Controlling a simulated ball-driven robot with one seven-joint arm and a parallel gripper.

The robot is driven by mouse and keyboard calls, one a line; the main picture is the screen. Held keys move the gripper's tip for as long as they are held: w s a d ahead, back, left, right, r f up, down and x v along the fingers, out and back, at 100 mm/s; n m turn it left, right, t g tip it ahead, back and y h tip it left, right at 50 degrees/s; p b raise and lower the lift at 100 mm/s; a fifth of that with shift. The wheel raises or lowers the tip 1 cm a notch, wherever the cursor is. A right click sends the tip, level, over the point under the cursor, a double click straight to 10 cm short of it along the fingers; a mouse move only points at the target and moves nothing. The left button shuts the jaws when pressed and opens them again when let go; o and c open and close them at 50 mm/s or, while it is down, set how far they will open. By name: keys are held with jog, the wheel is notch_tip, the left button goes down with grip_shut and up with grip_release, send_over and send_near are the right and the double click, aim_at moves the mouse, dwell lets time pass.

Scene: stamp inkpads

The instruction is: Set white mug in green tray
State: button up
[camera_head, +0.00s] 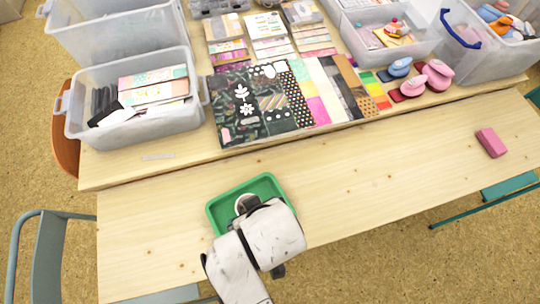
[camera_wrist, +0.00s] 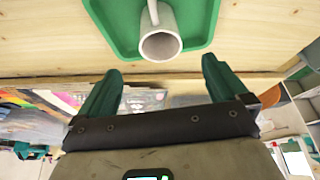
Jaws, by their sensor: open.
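The green tray (camera_head: 215,213) lies on the near table, and my arm covers part of it. It also shows at the top of the wrist view (camera_wrist: 112,30). The white mug (camera_wrist: 160,40) is in the tray, its open mouth toward the wrist camera and its handle pointing to the top of that view. In the head view only a small part of the mug (camera_head: 241,205) shows beside my arm. My gripper (camera_wrist: 161,75) is open and empty, with its green fingertips apart and the mug beyond them, not between them. The fingers are hidden in the head view.
A pink block (camera_head: 491,142) lies at the right of the near table. The back table holds patterned paper sheets (camera_head: 247,105), a clear bin (camera_head: 150,125) and stamps (camera_head: 436,75). A chair (camera_head: 48,250) stands at the left.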

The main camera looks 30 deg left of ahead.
jog(key=w+d+f+m+h, duration=0.1)
jog(key=w+d+f+m, duration=0.15)
jog(key=d, duration=0.75)
jog(key=w+d+f+m+h, duration=0.1)
jog(key=w+d+m, duration=0.2)
jog(key=d, duration=0.6)
jog(key=s+d+m+h, duration=0.1)
jog(key=s+d+m, duration=0.3)
jog(key=d, duration=0.6)
jog(key=s+d+m+g+h, duration=0.1)
jog(key=s+d+m, duration=0.3)
jog(key=d, duration=0.7)
jog(key=shift+s+f, duration=0.45)
jog(key=shift+s, duration=0.35)
